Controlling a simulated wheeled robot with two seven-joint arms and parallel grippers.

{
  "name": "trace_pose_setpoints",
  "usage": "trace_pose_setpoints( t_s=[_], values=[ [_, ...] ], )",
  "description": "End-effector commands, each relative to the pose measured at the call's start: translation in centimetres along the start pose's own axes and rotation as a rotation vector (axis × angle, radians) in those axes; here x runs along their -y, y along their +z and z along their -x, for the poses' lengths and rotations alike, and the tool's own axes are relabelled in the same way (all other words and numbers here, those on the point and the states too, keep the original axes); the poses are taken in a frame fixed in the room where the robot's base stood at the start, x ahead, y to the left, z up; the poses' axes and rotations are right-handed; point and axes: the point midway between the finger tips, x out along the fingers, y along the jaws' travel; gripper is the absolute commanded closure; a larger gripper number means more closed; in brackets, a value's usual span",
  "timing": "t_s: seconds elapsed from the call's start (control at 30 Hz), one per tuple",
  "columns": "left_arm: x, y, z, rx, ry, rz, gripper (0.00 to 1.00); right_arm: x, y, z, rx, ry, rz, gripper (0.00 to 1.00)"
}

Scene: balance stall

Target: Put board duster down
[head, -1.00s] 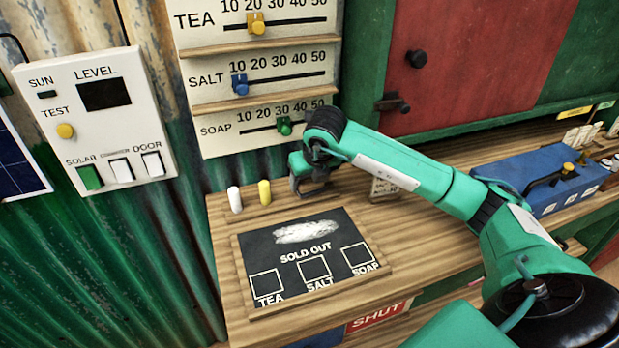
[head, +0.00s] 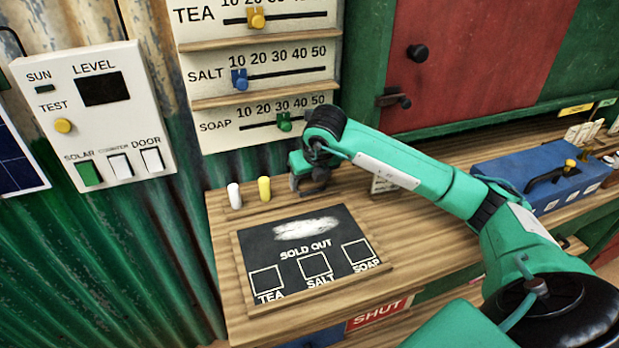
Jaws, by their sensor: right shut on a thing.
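My right gripper (head: 308,188) is low over the wooden counter (head: 220,222), just behind the chalkboard. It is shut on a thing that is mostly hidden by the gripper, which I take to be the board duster. I cannot tell whether that thing touches the counter. The chalkboard (head: 260,247) lies flat on the counter, with a white chalk smear, the words SOLD OUT and boxes marked TEA, SALT and SOAP. My left gripper is not in view.
A white chalk (head: 234,196) and a yellow chalk (head: 264,189) stand left of the gripper. Price sliders (head: 262,125) hang on the wall behind. A small card (head: 384,185) stands right of the gripper. A blue box (head: 540,185) is farther right.

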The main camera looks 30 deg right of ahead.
Motion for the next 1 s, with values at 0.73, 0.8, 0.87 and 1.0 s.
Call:
trace_pose_setpoints(
  t_s=[0.73,0.8,0.87,1.0],
  values=[
    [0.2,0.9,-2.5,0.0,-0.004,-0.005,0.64,0.0,0.2,0.7,-0.001,0.0,0.0,0.16],
    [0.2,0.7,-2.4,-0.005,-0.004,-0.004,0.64,0.0,0.3,2.6,0.006,0.001,0.001,0.16],
    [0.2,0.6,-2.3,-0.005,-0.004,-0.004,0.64,0.0,0.1,3.9,0.005,0.0,0.003,0.16],
    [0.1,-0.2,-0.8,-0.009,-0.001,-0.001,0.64,0.1,-3.1,4.5,0.001,-0.002,0.004,0.16]
  ],
)
